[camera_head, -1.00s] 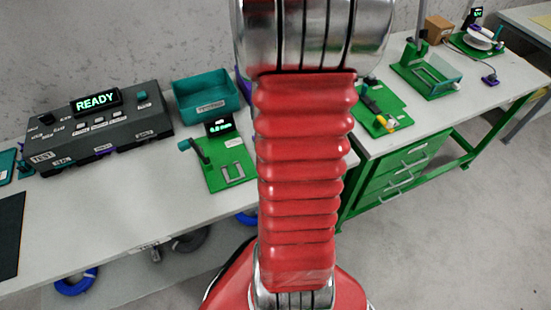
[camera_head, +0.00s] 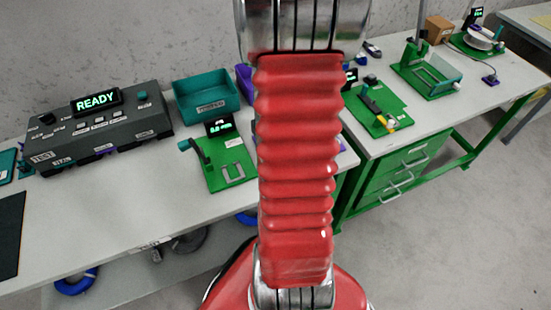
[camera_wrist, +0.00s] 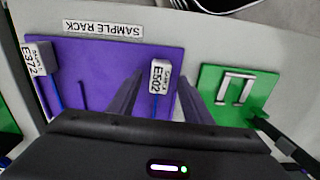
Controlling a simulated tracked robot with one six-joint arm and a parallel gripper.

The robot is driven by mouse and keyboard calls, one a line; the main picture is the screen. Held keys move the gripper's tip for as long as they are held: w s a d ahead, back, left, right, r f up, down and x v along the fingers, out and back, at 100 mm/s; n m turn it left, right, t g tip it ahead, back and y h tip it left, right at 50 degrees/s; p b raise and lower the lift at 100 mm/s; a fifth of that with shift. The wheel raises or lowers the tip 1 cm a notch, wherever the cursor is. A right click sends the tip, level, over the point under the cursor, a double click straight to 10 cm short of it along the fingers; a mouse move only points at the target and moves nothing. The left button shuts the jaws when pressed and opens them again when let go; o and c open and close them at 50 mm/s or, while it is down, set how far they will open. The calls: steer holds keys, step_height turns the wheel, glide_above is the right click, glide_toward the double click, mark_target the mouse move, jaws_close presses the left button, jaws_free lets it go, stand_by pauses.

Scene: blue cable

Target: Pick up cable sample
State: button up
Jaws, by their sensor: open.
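In the wrist view, a purple board (camera_wrist: 85,70) labelled SAMPLE RACK holds two white tags. The tag E502 (camera_wrist: 160,77) has a thin blue cable (camera_wrist: 155,103) below it. The tag E372 (camera_wrist: 40,58) is at the board's left edge, also with a blue cable (camera_wrist: 57,95) below. My gripper (camera_wrist: 158,88) is open, its two dark fingers apart on either side of the E502 tag in the picture. I cannot tell how deep the fingers reach around it. The lower cable is hidden by my gripper body. In the head view my red arm hides the gripper and most of the rack.
A green plate (camera_wrist: 236,90) with a metal bracket lies right of the rack. In the head view a black READY tester (camera_head: 95,125), a teal bin (camera_head: 205,98) and a green fixture (camera_head: 225,170) stand on the left bench. A green fixture (camera_head: 430,75) stands on the right bench.

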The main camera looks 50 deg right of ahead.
steer(key=shift+c, duration=0.3)
jaws_close()
steer(key=shift+r, duration=0.1)
step_height(320, 180, up, 10)
stand_by(0.8)
stand_by(0.5)
